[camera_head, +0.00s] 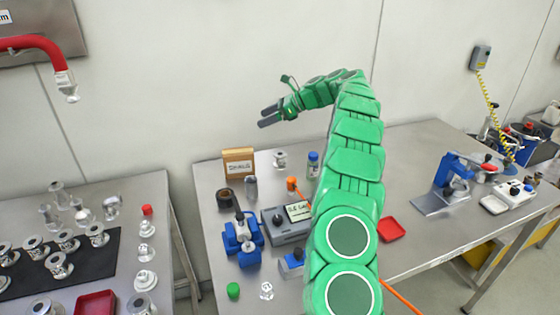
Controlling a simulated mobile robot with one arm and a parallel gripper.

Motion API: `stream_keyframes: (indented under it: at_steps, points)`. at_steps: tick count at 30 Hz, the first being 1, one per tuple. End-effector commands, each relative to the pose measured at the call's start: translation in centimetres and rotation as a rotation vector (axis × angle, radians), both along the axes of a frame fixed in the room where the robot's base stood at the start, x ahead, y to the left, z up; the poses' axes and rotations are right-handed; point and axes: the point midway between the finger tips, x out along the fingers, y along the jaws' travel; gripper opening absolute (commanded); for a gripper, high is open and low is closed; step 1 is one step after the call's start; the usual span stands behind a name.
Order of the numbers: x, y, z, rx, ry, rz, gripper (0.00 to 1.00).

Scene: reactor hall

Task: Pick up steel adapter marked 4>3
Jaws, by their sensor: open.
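My green segmented arm rises from the lower middle and bends left. A steel fitting (280,159) also stands at the back of the right-hand table. Markings on the adapters are too small to read, so I cannot tell which is 4>3. My gripper is far from the mat.
Glassware (58,194) stands behind the mat. A red hose (38,46) hangs at upper left. A gap separates the tables.

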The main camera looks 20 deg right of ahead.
Motion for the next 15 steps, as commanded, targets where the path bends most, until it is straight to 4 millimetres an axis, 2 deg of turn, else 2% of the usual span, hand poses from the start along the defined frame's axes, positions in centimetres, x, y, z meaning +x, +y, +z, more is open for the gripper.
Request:
stream_keyframes:
  at_steps: [3,10,15]
  points:
    - [0.1,-2.2,0.4,0.032,-0.028,-0.029,0.84]
    - [0.0,-5.6,1.4,0.079,-0.074,-0.072,0.84]
    - [0.0,-5.3,-0.7,0.077,-0.07,-0.068,0.84]
